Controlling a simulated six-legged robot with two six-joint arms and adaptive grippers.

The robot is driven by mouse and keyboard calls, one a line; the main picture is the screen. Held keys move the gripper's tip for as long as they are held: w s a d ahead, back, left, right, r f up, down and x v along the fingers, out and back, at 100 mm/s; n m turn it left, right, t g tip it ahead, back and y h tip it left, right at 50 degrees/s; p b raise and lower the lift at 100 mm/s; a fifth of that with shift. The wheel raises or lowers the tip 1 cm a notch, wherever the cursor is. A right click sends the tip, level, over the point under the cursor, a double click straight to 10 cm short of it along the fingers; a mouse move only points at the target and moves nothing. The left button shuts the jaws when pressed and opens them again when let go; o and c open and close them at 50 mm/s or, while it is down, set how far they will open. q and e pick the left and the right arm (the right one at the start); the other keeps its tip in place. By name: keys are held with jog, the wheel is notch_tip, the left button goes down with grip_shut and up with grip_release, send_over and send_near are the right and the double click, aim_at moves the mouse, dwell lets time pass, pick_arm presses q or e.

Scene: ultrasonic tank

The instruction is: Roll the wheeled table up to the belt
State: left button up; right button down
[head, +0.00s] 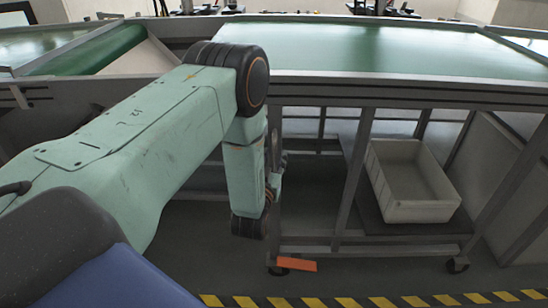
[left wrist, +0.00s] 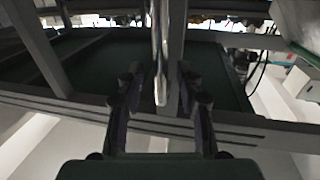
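The wheeled table is a grey metal frame with casters (head: 457,265) and a low shelf; its front lower rail (head: 370,249) shows in the head view. A green belt surface (head: 390,50) lies above this frame; I cannot tell where table and belt structure part. My left gripper (head: 278,163) is at the frame's left end, largely hidden by my wrist. In the left wrist view my left gripper (left wrist: 160,90) has its fingers apart, with a shiny upright bar (left wrist: 160,45) between them and visible gaps on both sides. My right gripper is not in view.
A white crate (head: 410,182) stands on the low shelf. An orange piece (head: 296,264) is by the left front caster. Yellow-black floor tape (head: 380,301) runs along the front. Another green belt (head: 95,50) is at the back left. Sloping grey posts stand at the right.

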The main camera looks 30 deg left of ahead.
pick_arm(q)
jog(key=shift+w+a+f, duration=0.15)
jog(key=shift+w+a, duration=0.05)
jog(key=shift+w, duration=0.3)
jog(key=shift+w+a+f, duration=0.1)
jog(key=shift+w+a, duration=0.05)
jog(key=shift+w, duration=0.3)
jog(key=shift+s+r, duration=0.2)
jog(key=shift+s, duration=0.05)
jog(key=shift+w+f, duration=0.15)
jog(key=c, duration=0.4)
grip_shut()
